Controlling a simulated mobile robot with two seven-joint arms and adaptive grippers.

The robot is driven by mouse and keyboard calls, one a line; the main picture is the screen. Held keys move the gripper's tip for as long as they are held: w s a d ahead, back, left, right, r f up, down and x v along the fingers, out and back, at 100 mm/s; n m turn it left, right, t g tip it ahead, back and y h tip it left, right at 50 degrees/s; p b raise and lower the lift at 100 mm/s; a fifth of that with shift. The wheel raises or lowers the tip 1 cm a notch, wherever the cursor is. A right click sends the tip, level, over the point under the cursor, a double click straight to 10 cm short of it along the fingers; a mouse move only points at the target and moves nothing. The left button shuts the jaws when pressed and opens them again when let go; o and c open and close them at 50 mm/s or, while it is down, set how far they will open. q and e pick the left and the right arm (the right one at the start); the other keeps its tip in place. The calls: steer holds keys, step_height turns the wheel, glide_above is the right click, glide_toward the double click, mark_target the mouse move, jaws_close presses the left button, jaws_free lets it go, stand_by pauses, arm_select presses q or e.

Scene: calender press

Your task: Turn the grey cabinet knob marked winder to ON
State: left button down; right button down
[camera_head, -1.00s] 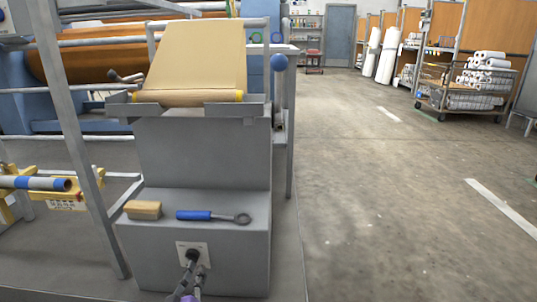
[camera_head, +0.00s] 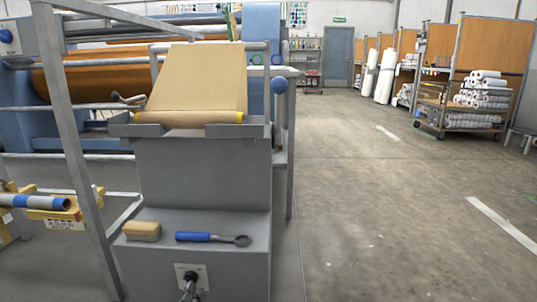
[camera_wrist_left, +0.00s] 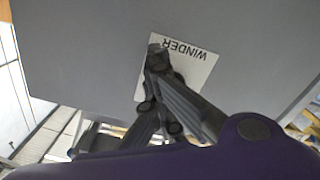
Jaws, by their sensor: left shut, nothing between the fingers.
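The grey cabinet (camera_head: 200,265) stands in the lower middle of the head view, with a white plate (camera_head: 203,270) on its front face. In the left wrist view the plate (camera_wrist_left: 205,70) reads WINDER, upside down. The knob is a dark shape (camera_wrist_left: 158,50) at the plate, mostly hidden behind my fingers, and its setting cannot be read. My left gripper (camera_head: 188,284) is shut with its fingertips at the knob, and it fills the middle of the left wrist view (camera_wrist_left: 160,70). Nothing shows between the fingers. My right gripper is in neither view.
A tan block (camera_head: 142,231) and a blue-handled wrench (camera_head: 212,238) lie on the cabinet's ledge. A tan roll (camera_head: 195,117) rests above it. A slanted grey post (camera_head: 75,140) stands to the left. The floor on the right (camera_head: 390,220) is open.

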arm_select(q)
steer(key=shift+w+a+r, duration=0.1)
steer(key=shift+w+r, duration=0.25)
steer(key=shift+r, duration=0.4)
steer(key=shift+a+f, duration=0.1)
steer(key=shift+a, duration=0.1)
steer(key=shift+w+a+f, duration=0.1)
steer(key=shift+a+f, duration=0.2)
steer(key=shift+a, duration=0.25)
steer(key=shift+a+f, duration=0.25)
steer(key=shift+a, duration=0.4)
steer(key=s+f+p, duration=0.1)
steer(key=s+p, duration=0.2)
steer(key=s, duration=0.3)
steer(key=shift+s+f, duration=0.25)
steer(key=shift+f, duration=0.05)
